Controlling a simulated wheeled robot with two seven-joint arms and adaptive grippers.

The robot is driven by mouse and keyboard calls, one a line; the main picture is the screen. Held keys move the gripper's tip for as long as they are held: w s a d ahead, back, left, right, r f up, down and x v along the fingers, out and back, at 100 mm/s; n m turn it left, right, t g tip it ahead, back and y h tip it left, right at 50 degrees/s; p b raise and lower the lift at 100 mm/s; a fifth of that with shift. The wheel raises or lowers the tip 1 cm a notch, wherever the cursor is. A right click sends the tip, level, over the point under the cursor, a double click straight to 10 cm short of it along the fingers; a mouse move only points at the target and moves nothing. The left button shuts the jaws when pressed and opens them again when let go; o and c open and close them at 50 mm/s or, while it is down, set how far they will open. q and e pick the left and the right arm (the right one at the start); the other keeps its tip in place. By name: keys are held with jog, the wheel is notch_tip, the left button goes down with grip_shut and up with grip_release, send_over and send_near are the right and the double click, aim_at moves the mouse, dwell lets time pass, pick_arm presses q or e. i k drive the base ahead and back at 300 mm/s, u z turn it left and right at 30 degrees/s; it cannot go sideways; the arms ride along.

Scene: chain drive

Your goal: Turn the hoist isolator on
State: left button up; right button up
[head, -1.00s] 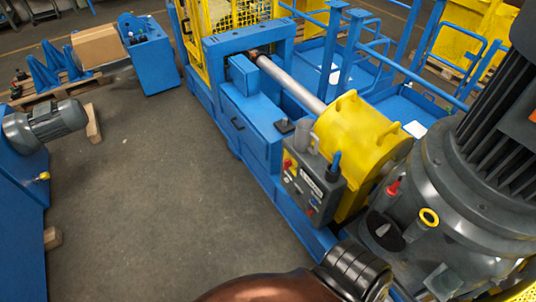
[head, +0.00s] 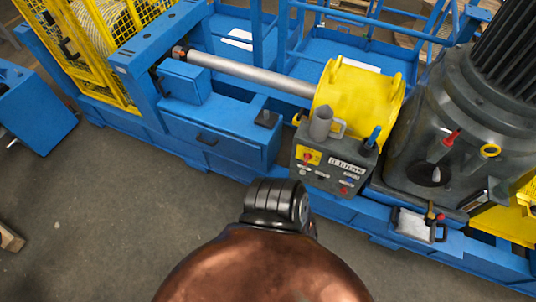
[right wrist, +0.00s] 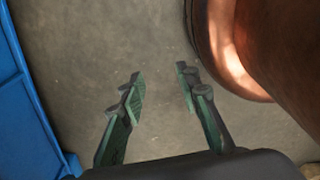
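A dark grey control box (head: 333,168) stands on the blue machine frame, in front of the yellow drum guard (head: 360,103). At its upper left is a yellow plate with a red rotary switch (head: 308,157), which looks like the isolator; its exact setting is too small to read. A pale label and small buttons are to its right. Neither gripper shows in the head view; a copper-coloured arm of mine ends in a black joint below the box. In the right wrist view my right gripper (right wrist: 160,88) is open and empty above bare floor. My left gripper is out of view.
A grey cup-like part (head: 320,123) and a blue-handled item (head: 372,137) are at the box's top. A large grey motor (head: 440,140) stands right of it. Blue beams and a yellow cage (head: 95,45) are left. The floor (head: 110,210) in front is clear.

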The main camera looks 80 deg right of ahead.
aim_at(307, 156)
jog(key=i, duration=1.3)
jog(key=z, duration=3.05)
